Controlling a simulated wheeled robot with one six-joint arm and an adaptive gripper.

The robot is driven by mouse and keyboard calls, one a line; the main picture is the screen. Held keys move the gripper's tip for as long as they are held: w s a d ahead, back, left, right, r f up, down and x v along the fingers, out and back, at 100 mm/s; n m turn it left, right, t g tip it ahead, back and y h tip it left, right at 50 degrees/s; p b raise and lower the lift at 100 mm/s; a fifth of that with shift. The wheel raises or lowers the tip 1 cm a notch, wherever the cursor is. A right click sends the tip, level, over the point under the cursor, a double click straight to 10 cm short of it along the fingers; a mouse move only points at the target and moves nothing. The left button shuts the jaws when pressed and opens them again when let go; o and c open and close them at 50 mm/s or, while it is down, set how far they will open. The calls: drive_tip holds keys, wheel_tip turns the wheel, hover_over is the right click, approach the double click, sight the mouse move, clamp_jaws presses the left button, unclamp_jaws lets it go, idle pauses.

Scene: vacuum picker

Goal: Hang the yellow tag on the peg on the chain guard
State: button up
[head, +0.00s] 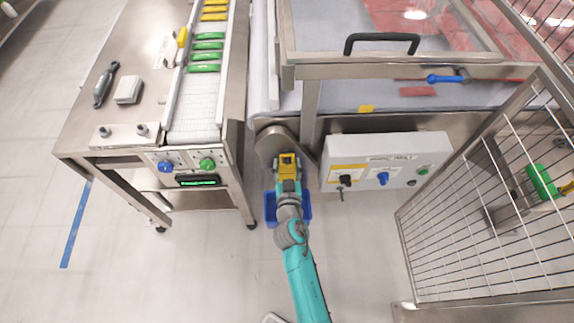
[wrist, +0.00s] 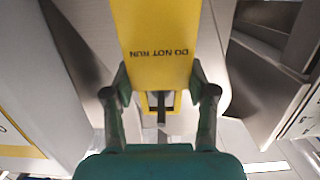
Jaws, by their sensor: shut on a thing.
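The yellow tag (wrist: 153,25), printed DO NOT RUN, is held between the two fingers of my gripper (wrist: 160,88). The print is upside down in the wrist view. An opening shows at the tag's end between the fingers. A dark, narrow peg-like piece (wrist: 161,108) shows within that opening; I cannot tell whether it passes through or only lines up. The grey metal chain guard (wrist: 95,45) lies behind the tag. In the head view, my gripper (head: 288,168) and the tag (head: 288,158) are in front of the rounded guard (head: 268,138).
A control box (head: 388,160) with knobs is close on the right. A steel table (head: 90,122) with a conveyor stands left. A blue bin (head: 270,208) is on the floor under my arm. A wire fence (head: 480,250) stands at right.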

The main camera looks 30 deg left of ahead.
drive_tip(key=o, duration=1.1)
drive_tip(key=shift+s, duration=0.1)
drive_tip(key=v, duration=1.2)
drive_tip(key=shift+r, duration=0.1)
